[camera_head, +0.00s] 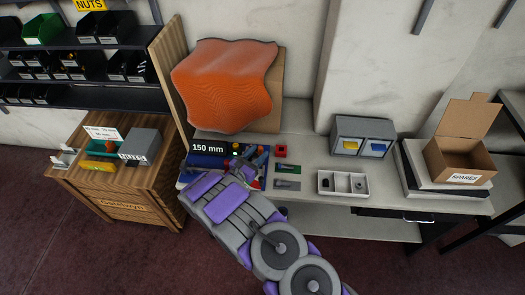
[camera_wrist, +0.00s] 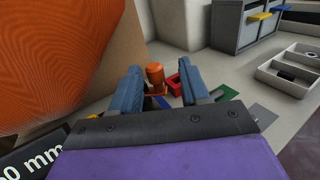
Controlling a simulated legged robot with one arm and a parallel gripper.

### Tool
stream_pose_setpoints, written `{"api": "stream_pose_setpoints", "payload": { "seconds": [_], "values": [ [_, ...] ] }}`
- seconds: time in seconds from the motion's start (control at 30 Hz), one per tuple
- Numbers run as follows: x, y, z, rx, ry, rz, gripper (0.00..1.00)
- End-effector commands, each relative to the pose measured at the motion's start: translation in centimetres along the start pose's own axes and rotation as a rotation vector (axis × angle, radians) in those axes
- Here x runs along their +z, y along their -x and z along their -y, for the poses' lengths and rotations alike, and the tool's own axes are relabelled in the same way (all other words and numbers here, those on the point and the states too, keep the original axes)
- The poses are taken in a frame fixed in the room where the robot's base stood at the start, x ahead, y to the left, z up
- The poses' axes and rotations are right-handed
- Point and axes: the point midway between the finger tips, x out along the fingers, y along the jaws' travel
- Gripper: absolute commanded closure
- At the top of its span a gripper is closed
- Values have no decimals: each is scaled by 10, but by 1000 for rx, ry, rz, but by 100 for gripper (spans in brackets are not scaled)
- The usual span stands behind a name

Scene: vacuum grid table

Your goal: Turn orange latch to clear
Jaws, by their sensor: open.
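A small orange upright part with a rounded top, likely the orange latch (camera_wrist: 155,76), shows in the wrist view. It appears between the two blue-grey fingers of my gripper (camera_wrist: 161,68). The fingers are apart, with visible gaps on both sides of the orange part, and I see no contact. In the head view my gripper (camera_head: 254,158) is low over the workbench, right of the 150 mm label (camera_head: 207,148). The latch cannot be made out clearly there.
A large orange rippled piece (camera_head: 222,85) stands behind on the left, close to my gripper. A red square part (camera_head: 281,151) and a green plate (camera_head: 288,169) lie to the right. Farther right are a divided white tray (camera_head: 343,192), grey bins (camera_head: 362,135) and a cardboard box (camera_head: 462,157).

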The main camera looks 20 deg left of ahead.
Motion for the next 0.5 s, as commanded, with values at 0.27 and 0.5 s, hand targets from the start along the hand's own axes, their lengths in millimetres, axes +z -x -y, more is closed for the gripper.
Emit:
{"api": "stream_pose_setpoints", "payload": {
  "seconds": [0.27,0.5],
  "values": [
    [1,-28,4,2,-5,-2,55],
    [3,-32,8,3,-8,-2,55]
  ]
}}
